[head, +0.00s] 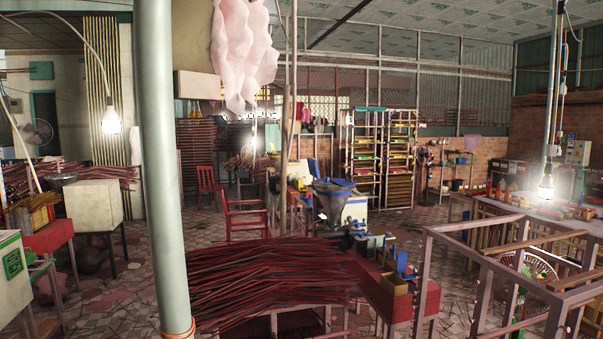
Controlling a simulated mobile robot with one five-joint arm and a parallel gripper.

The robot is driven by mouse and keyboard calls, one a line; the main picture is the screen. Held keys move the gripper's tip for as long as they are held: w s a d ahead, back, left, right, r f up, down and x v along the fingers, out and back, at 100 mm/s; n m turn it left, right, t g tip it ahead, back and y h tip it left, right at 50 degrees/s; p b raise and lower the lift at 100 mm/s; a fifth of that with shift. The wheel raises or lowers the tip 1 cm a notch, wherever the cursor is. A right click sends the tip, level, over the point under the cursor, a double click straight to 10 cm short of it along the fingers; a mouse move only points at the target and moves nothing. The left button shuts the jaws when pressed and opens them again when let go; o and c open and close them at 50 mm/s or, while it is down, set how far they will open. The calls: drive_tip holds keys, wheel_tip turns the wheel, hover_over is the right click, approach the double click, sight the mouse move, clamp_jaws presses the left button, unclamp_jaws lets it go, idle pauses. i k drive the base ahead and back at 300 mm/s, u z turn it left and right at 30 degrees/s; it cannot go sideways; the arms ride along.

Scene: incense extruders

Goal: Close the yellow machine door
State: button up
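I cannot clearly make out a yellow machine door in the head view. A machine with blue parts and a grey hopper (331,201) stands in the middle of the room, with a small yellowish part (299,184) at its left. Whether that part is a door, and whether it is open, is too small to tell. My gripper is not in view.
A pale green pillar (161,170) stands close at the left. A heap of dark red sticks (265,280) lies in front of the machine. A metal frame (482,285) blocks the right foreground. Tiled floor (215,225) shows between red chairs (245,217) and the pillar.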

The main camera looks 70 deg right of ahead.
sight(304, 170)
drive_tip(key=i, duration=2.95)
drive_tip(key=z, duration=2.05)
drive_tip(key=i, duration=8.45)
